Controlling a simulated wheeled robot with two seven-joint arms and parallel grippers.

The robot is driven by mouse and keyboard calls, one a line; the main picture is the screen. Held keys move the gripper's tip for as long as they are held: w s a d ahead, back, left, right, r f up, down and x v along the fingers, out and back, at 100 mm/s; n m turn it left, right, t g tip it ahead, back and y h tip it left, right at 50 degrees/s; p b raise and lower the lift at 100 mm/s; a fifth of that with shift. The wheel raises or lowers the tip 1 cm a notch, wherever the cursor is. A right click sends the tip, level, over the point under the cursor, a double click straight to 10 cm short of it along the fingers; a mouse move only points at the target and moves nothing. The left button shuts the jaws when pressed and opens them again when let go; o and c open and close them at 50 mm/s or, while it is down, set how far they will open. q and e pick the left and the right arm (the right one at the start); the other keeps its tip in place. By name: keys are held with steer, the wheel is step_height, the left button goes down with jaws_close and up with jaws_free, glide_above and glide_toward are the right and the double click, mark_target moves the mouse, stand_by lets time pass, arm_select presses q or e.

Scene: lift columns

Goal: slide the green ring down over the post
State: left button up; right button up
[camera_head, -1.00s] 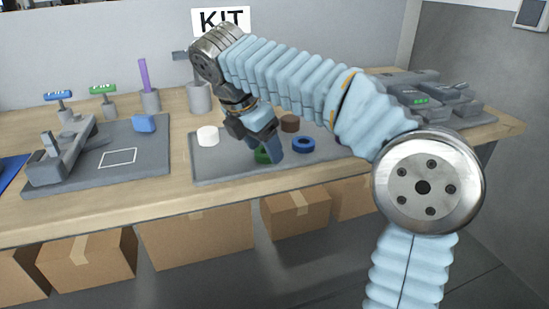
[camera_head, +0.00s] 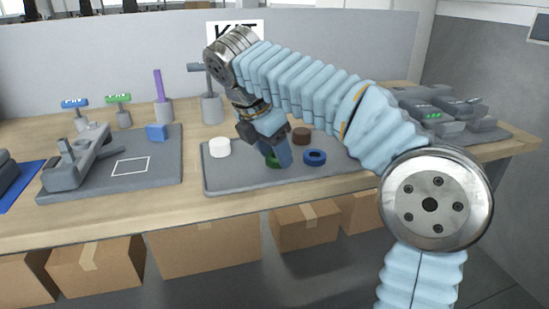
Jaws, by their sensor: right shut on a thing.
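The green ring (camera_head: 272,162) is low at the grey tray (camera_head: 235,179), mostly hidden by my right gripper. My right gripper (camera_head: 281,156) points down over the tray and is shut on the green ring. I cannot tell whether the ring touches the tray. A thin purple upright post (camera_head: 160,86) stands in a grey holder at the back, left of my right arm and apart from the ring. No post shows under the ring; my gripper covers that spot. My left gripper is not in view.
On the tray are a white disc (camera_head: 220,147), a brown disc (camera_head: 302,135) and a blue ring (camera_head: 315,157). Grey devices (camera_head: 440,112) stand right. Bare wood (camera_head: 215,213) runs along the front.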

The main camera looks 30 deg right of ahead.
step_height(320, 180, up, 9)
stand_by(0.4)
steer(key=shift+r, duration=0.1)
